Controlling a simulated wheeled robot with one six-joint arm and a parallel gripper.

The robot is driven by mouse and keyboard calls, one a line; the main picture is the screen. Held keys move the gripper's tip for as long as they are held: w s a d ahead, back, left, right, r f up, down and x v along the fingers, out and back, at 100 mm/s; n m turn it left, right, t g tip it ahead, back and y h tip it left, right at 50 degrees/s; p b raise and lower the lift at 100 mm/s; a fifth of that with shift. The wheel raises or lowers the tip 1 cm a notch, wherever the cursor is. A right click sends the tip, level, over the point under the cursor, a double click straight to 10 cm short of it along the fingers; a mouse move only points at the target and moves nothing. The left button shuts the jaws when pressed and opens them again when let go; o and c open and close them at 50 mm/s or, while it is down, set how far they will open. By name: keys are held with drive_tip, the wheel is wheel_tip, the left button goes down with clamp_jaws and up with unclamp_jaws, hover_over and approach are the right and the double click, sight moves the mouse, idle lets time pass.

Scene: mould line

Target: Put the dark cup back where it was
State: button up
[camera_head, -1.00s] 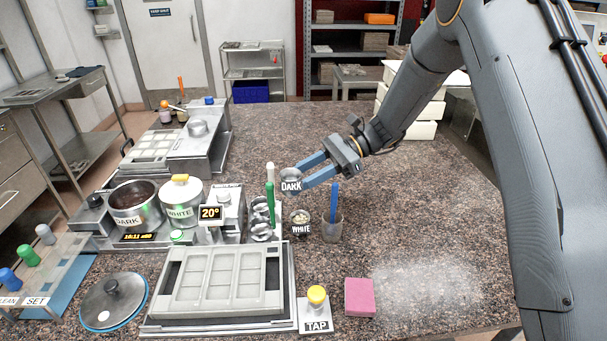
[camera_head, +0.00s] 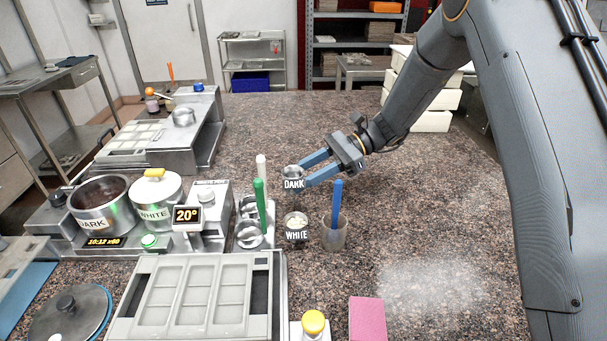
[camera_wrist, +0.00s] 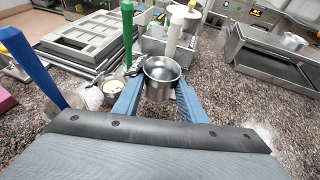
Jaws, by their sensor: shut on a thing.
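The dark cup (camera_head: 292,174) is a small metal cup with a DARK label. My gripper (camera_head: 308,168) is shut on it, its blue fingers on either side of the cup. In the wrist view the cup (camera_wrist: 162,78) is upright between the fingers and looks empty. In the head view it appears just behind the white cup (camera_head: 297,224), which holds pale contents and stands on the counter. I cannot tell whether the dark cup touches the counter.
A clear beaker (camera_head: 335,236) with a blue-handled tool stands right of the white cup. A metal holder (camera_head: 250,236) with green and white handled tools is on the left. The mould tray (camera_head: 265,300) lies in front. The counter behind is clear.

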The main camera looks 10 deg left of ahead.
sight(303, 209)
drive_tip(key=shift+f+b, duration=1.6)
drive_tip(key=shift+f, duration=1.4)
drive_tip(key=shift+f, duration=0.55)
drive_tip(key=o, duration=1.3)
drive_tip(key=shift+c, duration=0.2)
drive_tip(key=shift+d+b, duration=0.1)
drive_tip(key=shift+b, duration=0.2)
